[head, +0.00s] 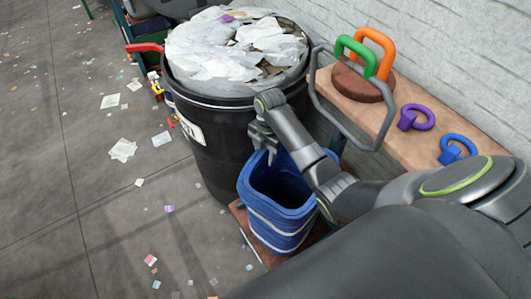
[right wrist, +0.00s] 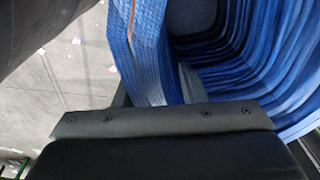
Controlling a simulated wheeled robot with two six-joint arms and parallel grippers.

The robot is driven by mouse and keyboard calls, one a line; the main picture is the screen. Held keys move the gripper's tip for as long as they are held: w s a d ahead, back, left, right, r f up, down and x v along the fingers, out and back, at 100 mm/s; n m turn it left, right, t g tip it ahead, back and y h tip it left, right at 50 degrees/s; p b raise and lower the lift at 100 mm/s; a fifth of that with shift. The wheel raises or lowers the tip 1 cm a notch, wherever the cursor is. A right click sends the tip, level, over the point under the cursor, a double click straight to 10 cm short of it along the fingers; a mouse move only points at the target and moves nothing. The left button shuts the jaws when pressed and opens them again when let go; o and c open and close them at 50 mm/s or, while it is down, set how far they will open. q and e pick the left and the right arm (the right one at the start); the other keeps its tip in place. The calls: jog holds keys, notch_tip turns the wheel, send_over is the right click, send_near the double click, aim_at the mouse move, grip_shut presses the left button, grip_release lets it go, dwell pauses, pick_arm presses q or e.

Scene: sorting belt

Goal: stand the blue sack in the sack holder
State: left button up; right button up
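The blue sack (head: 283,222), with pale bands, stands upright with its mouth open on the brown base board (head: 238,212) of what looks like the sack holder. A grey hoop (head: 314,82) stands tilted up behind it. My right gripper (head: 263,150) is at the sack's back rim. In the right wrist view its fingers (right wrist: 155,88) are spread, with a fold of the blue sack (right wrist: 275,65) between them; whether they touch it is unclear. The arm hides part of the sack's right side. My left gripper is not in view.
A black bin (head: 218,150) heaped with paper stands right behind the sack. A wooden shelf (head: 400,130) along the wall carries green and orange handles on a brown disc, plus purple and blue ring-handled pieces. Scraps litter the open floor at left.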

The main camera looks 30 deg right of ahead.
jog(key=r, duration=0.4)
jog(key=shift+w+d+r+b, duration=0.25)
jog(key=shift+r+b, duration=0.05)
jog(key=shift+r, duration=0.05)
jog(key=r+p, duration=0.4)
jog(key=r, duration=0.1)
jog(key=r+p, duration=0.2)
jog(key=shift+w+d+r, duration=0.15)
jog(key=shift+d+r, duration=0.05)
jog(key=shift+d, duration=0.2)
